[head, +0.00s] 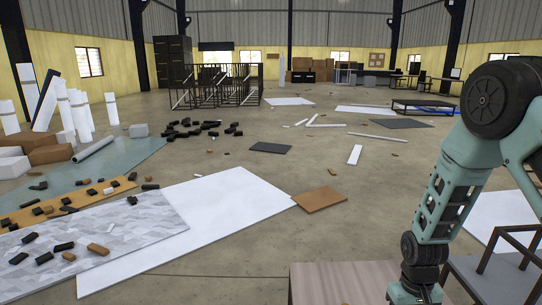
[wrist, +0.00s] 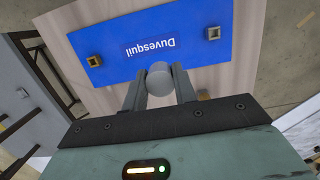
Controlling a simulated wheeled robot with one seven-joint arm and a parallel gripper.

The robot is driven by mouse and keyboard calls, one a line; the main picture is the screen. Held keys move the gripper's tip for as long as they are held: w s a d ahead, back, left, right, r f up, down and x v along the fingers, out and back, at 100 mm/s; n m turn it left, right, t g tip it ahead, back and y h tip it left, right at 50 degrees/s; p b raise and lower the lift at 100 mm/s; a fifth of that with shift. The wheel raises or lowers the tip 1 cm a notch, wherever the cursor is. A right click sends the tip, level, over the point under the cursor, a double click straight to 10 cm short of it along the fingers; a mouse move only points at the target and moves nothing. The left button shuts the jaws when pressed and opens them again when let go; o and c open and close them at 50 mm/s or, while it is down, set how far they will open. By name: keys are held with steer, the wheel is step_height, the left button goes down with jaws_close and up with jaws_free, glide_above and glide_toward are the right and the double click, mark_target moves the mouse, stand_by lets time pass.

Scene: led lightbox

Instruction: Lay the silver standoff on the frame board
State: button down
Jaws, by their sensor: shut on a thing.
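The silver standoff (wrist: 159,73) shows in the wrist view as a grey round piece between the fingertips. My gripper (wrist: 160,86) is shut on it. Below and beyond it lies a blue board (wrist: 190,25) with a label reading "Duvesquil", upside down in this view; it seems to be the frame board. The standoff overlaps the board's near edge in the picture; whether they touch cannot be told. In the head view the end of my arm is at the bottom right, the fingers are cut off, and the standoff and blue board are out of sight.
The blue board lies on a wooden tabletop (wrist: 110,97), also in the head view (head: 340,283). Two small square brass-coloured pieces stand on the board, left (wrist: 95,61) and right (wrist: 213,33). A dark metal frame (head: 510,250) stands right of the table.

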steer(key=shift+r+p, duration=1.9)
steer(key=shift+r, duration=0.6)
steer(key=shift+f, duration=0.2)
